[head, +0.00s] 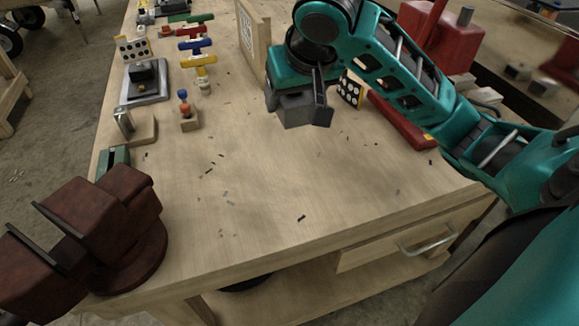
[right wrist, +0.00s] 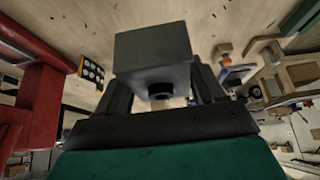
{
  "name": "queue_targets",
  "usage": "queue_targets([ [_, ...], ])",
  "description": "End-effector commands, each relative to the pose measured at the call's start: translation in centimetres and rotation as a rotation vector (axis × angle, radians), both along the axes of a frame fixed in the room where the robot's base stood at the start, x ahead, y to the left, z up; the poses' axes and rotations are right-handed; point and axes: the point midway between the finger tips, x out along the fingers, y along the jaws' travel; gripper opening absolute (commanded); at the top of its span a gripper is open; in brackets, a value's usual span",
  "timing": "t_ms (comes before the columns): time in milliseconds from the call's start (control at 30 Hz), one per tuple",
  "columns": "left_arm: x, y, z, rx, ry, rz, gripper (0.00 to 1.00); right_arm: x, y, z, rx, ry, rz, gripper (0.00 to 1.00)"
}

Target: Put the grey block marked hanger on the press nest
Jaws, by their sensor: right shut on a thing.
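My right gripper (head: 305,98) is shut on a grey block (head: 297,112) and holds it above the middle of the bench. In the right wrist view the block (right wrist: 153,52) sits between the two dark fingers, with a round dark hole or boss on its near face. No marking on it is readable. A grey metal plate with a black block on it (head: 146,96) stands at the back left, with a dotted card behind it. A red press-like machine (head: 440,38) stands at the back right. I cannot tell for certain which holds the press nest. My left gripper is not in view.
A rust-brown vise (head: 105,225) fills the front left corner. Red, blue and yellow clamps (head: 197,45) line the left back. A wooden board (head: 252,35) stands upright behind my gripper. A dotted card (head: 350,90) is beside it. The bench's middle and front are clear except for small scraps.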

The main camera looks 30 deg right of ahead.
Motion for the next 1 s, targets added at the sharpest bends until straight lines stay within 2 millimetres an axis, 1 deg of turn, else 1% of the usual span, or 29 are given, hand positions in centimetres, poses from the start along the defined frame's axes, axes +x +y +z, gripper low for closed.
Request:
queue_targets([
  [33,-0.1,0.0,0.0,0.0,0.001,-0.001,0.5,0.0,0.3,-0.8,0.007,0.001,0.005,0.25],
  [67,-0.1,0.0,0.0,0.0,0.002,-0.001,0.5,0.0,0.3,-1.2,0.009,0.0,0.005,0.25],
  [167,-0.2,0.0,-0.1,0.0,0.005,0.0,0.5,0.0,0.2,-2.7,0.008,0.003,0.002,0.25],
  [333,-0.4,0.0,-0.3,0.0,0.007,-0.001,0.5,-0.1,0.2,-5.9,0.007,0.005,0.0,0.25],
  [500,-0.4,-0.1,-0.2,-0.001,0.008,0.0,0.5,0.4,0.5,-6.4,0.014,-0.02,0.01,0.25],
  [767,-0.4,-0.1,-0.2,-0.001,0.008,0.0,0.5,0.0,0.2,-8.6,0.009,0.0,-0.003,0.25],
  [800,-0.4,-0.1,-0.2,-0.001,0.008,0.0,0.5,-0.1,0.0,-9.5,0.002,0.007,-0.002,0.25],
  [900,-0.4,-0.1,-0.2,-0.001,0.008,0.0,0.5,-0.1,-0.1,-11.4,-0.002,0.004,-0.001,0.25],
  [1000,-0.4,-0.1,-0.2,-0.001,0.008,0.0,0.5,0.0,-0.1,-12.4,-0.002,0.0,-0.001,0.25],
])
